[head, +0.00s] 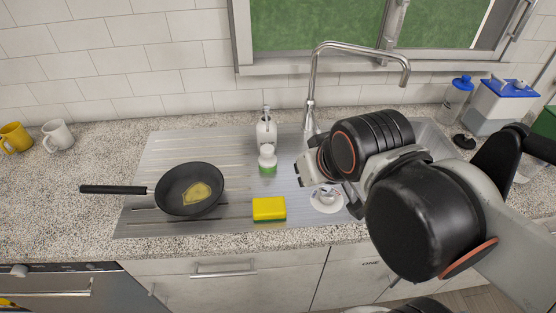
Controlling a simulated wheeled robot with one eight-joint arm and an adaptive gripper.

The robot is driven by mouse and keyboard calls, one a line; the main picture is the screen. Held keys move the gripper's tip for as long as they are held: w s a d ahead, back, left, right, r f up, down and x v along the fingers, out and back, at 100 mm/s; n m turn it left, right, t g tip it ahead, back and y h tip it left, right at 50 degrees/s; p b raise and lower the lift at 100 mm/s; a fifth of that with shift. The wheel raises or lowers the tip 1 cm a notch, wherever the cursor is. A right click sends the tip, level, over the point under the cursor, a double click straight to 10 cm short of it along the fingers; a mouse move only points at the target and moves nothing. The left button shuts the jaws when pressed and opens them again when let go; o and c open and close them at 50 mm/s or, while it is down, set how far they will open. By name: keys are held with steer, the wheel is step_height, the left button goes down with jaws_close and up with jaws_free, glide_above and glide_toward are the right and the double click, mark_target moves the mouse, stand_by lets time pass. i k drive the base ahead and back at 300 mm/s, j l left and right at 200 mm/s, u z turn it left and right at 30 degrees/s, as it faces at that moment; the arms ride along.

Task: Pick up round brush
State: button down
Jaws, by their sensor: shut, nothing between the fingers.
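A small white round-topped object with a green base (267,161), which looks like the round brush, stands on the metal drainboard (160,150) left of the sink basin. My gripper (301,171) is to its right in the picture, apart from it. My gripper is shut and empty, pointing left. My arm comes in from the right and hides much of the sink.
A white soap bottle (265,130) stands just behind the brush. A yellow sponge (268,209) lies in front. A black frying pan (178,206) with yellow food sits left. The faucet (311,90) rises behind my gripper. Mugs (57,134) stand far left.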

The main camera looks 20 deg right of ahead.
mark_target(268, 161)
steer(key=l+u, duration=0.1)
steer(key=l, duration=0.3)
steer(key=k+l+u, duration=0.15)
steer(key=l, duration=0.2)
steer(key=l+u, duration=0.1)
steer(key=l, duration=0.3)
steer(key=k+l+u, duration=0.15)
steer(key=l, duration=0.2)
steer(key=k+l+u, duration=0.1)
steer(key=l, duration=0.25)
